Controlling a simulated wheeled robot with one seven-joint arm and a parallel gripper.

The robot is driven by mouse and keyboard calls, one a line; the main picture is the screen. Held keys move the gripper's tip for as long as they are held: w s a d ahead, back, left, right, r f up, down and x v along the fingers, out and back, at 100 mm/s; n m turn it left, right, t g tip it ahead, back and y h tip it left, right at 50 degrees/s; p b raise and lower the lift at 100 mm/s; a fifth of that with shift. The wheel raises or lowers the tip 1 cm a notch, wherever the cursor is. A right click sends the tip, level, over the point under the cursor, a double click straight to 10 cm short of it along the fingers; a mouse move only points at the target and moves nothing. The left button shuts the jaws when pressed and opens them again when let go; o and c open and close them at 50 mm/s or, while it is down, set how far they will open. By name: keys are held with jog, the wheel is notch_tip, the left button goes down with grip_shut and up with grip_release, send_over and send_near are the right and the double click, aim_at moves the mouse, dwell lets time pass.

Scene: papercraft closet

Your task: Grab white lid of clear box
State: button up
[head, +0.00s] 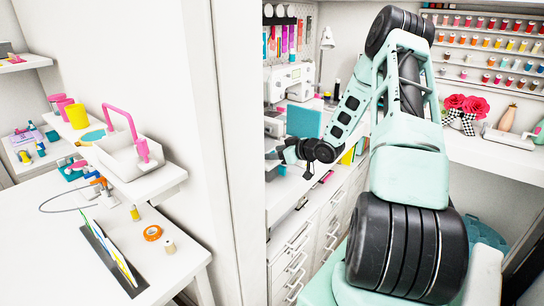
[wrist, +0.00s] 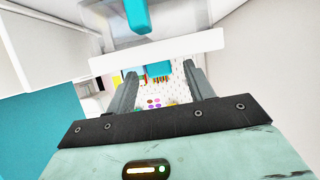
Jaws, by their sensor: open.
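My gripper (wrist: 160,75) is open in the wrist view, its two dark fingers apart with nothing held between them. A white slab (wrist: 155,52), which looks like the white lid, crosses the view just beyond the fingertips. I cannot tell whether the fingers touch it. In the head view my gripper (head: 284,154) is small and dark, over the counter at the left end of my arm. The lid and clear box cannot be made out there.
A teal box (head: 304,121) stands behind my gripper, near a white sewing machine (head: 290,80). A teal object (wrist: 135,15) is above the slab in the wrist view. White drawers (head: 318,235) are below the counter. A white wall edge (head: 235,150) stands to the left.

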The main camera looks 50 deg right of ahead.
jog(key=c, duration=1.1)
jog(key=shift+r, duration=0.15)
